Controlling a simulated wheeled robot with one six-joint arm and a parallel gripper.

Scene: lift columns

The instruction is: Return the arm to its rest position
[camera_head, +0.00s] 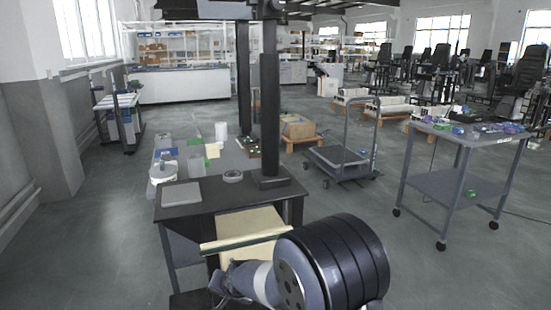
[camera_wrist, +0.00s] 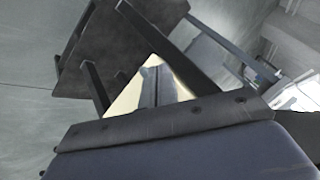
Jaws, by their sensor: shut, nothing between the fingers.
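My arm (camera_head: 335,262) shows large at the bottom of the head view, folded low in front of the dark workbench. In the wrist view, my gripper (camera_wrist: 151,72) points away from the camera with its fingers together and nothing held. A cream surface (camera_wrist: 125,103) lies behind the fingers there. Much of the gripper is hard to make out in the head view.
The dark workbench (camera_head: 225,205) stands just ahead, with a black column, a tape roll (camera_head: 233,176) and a grey plate (camera_head: 181,193) on it. A cream panel (camera_head: 248,223) sits below its top. A wheeled cart (camera_head: 450,183) stands right, with clear floor left.

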